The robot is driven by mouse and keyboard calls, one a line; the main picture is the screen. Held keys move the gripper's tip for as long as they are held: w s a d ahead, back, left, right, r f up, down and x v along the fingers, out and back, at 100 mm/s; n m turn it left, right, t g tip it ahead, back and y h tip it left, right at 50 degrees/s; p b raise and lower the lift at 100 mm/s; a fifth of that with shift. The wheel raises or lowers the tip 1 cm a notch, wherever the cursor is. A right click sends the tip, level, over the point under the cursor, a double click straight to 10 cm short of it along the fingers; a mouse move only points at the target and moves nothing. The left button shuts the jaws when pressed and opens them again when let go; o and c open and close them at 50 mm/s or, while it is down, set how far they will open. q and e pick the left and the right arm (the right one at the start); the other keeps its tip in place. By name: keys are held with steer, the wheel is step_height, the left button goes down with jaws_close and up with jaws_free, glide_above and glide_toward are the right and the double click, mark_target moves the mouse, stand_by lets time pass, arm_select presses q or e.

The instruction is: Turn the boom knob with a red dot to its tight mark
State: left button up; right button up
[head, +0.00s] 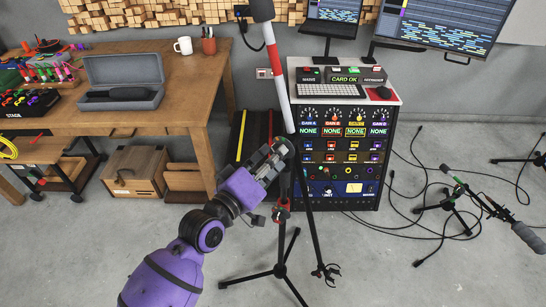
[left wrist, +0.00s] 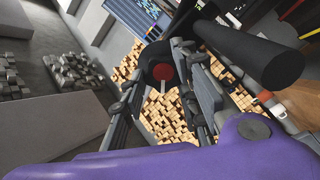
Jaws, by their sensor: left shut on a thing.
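The boom knob (left wrist: 155,58) is black and round with a red dot (left wrist: 162,72) on its face in the left wrist view. It sits between the two fingers of my left gripper (left wrist: 163,88), which are shut on it. A short pale line shows just below the red dot; I cannot tell whether it is the tight mark. In the head view my left gripper (head: 280,150) is at the upper part of the boom stand (head: 282,240), and the arm and fingers hide the knob there. A thick black tube (left wrist: 260,55) runs close beside the gripper. My right gripper is not in view.
A pale pole with a red band (head: 272,60) rises above the gripper. An equipment rack (head: 341,170) stands close behind on the right. A wooden table (head: 110,115) is at left. Cables and another stand (head: 450,205) lie to the right. Floor in front is clear.

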arm_select(q)
steer(key=shift+r, duration=0.4)
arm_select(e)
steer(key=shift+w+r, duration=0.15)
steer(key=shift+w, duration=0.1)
arm_select(q)
steer(key=shift+d+r+m+p, duration=0.1)
steer(key=shift+m+p, duration=0.2)
steer(key=shift+m, duration=0.4)
steer(key=shift+m+p, duration=0.3)
steer(key=shift+m, duration=0.5)
steer(key=m+p, duration=0.1)
steer(key=m, duration=0.1)
steer(key=shift+d+m, duration=0.1)
steer(key=shift+m, duration=1.2)
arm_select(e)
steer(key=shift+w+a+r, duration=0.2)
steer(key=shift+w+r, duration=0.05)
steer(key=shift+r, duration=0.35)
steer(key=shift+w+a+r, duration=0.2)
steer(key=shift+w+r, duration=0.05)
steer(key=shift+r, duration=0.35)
arm_select(q)
steer(key=shift+f, duration=0.2)
steer(key=o, duration=1)
steer(key=shift+s+d, duration=0.1)
steer(key=shift+f, duration=0.15)
